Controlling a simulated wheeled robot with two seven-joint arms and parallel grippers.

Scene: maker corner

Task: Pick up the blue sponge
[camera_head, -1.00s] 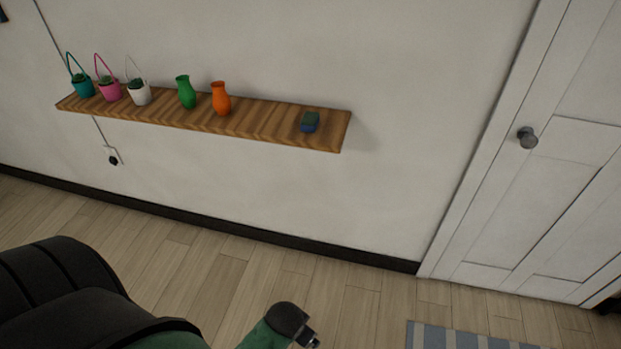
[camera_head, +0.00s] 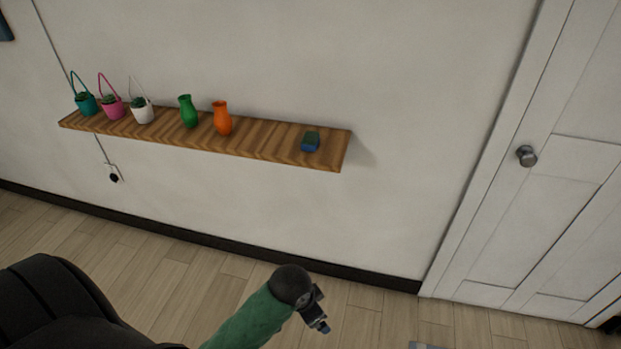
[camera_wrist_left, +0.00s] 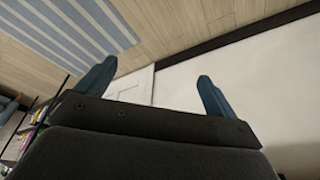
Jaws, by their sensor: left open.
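The blue sponge (camera_head: 310,143) is a small block with a dark green top and blue lower part. It lies near the right end of the wooden wall shelf (camera_head: 270,149). My left gripper (camera_head: 322,325) is in the lower middle of the head view, in front of and below the shelf, well apart from the sponge. The left wrist view shows its two blue fingers spread, with nothing between them (camera_wrist_left: 158,88). The sponge is not in the left wrist view. My right gripper is not in view.
An orange vase (camera_head: 222,118), a green vase (camera_head: 188,111) and white (camera_head: 142,111), pink (camera_head: 112,108) and teal (camera_head: 86,104) plant baskets stand left of the sponge. A white door (camera_head: 560,190) is at right. A striped rug (camera_wrist_left: 62,40) lies on the floor.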

